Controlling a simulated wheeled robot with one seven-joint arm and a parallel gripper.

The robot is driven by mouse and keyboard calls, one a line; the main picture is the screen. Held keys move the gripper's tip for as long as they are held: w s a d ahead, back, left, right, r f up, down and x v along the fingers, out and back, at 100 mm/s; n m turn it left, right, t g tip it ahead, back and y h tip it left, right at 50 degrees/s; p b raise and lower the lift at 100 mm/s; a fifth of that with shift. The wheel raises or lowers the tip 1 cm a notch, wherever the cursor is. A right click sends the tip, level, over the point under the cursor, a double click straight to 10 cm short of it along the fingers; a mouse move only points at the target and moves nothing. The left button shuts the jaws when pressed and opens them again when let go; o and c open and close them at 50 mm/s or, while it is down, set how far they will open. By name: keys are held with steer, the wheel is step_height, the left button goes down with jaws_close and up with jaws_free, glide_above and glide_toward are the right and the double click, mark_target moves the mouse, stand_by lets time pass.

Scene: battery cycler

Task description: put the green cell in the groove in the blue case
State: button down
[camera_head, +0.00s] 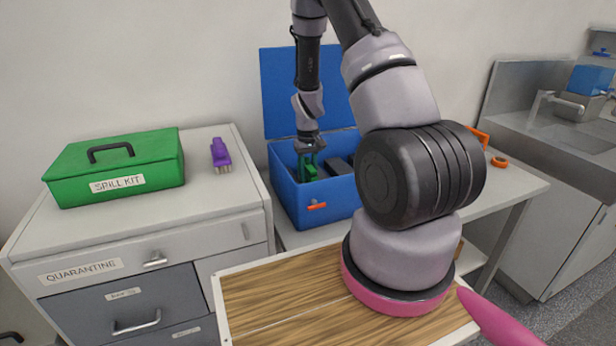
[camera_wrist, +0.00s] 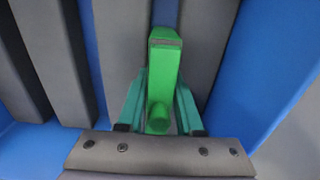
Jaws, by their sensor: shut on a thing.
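The blue case (camera_head: 338,200) stands on the bench with its lid up at the back. My gripper (camera_head: 308,160) points down into its left part. In the wrist view my gripper (camera_wrist: 159,108) has its teal fingers shut on the green cell (camera_wrist: 163,70), one finger on each side. The cell lines up with a narrow blue groove (camera_wrist: 166,12) between two dark grey blocks (camera_wrist: 123,50). I cannot tell whether the cell touches the groove's floor. In the head view, the cell is small and partly hidden by the fingers.
More dark blocks (camera_head: 336,166) lie in the case right of my gripper. An orange tape roll (camera_head: 499,162) lies on the bench at right.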

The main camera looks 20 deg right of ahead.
steer(key=shift+f, duration=0.45)
steer(key=shift+f, duration=0.1)
steer(key=c, duration=0.6)
jaws_free()
steer(key=shift+o, duration=0.2)
